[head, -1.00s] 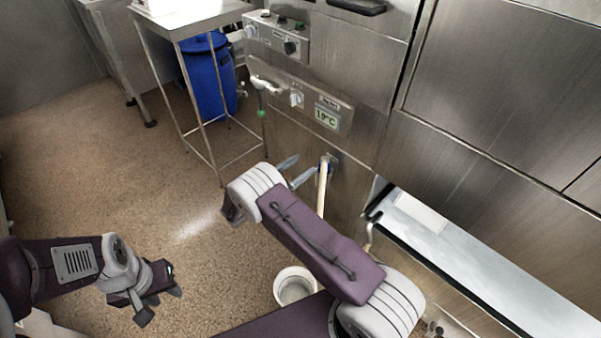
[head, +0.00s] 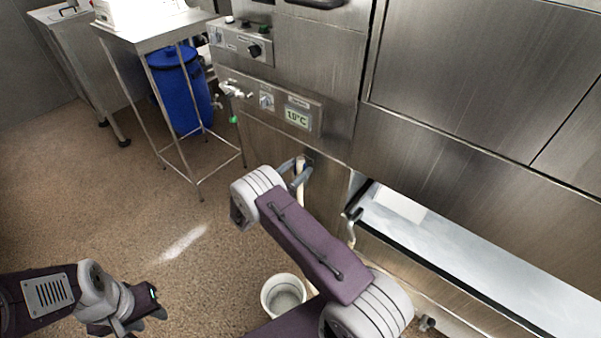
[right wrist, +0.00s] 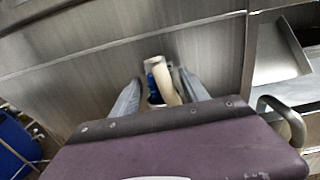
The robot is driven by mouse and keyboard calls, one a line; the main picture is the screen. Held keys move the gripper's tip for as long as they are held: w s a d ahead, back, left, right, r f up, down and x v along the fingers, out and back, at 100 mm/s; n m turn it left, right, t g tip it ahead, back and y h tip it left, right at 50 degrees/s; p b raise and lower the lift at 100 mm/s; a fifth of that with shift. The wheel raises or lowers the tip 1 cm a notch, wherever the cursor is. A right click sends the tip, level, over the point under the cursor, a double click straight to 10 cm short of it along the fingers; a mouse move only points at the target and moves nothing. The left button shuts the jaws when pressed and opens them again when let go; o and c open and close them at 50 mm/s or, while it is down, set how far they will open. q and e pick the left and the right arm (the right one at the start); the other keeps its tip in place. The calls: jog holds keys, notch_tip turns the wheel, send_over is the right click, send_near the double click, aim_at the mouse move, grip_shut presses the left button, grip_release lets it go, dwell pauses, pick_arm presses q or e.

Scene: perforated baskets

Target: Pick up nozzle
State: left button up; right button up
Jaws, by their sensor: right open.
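A cream, tube-like piece (head: 299,172) hangs at the steel front of the machine in the head view. I cannot tell whether this piece is the nozzle. My right gripper (head: 297,177) is open, with its two grey fingers on either side of the tube. I cannot tell whether they touch it; the wrist body hides its lower part. My left gripper (head: 143,322) is low at the left, partly cut off by the frame, away from the tube.
A white tap-like fitting (head: 235,90) with a green part sticks out of the machine. A white bucket (head: 283,295) stands on the floor below my right arm. A steel table (head: 150,28) and blue barrel (head: 182,90) stand behind. Floor at left is clear.

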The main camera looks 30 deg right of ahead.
grip_shut()
jog(key=shift+r, duration=0.2)
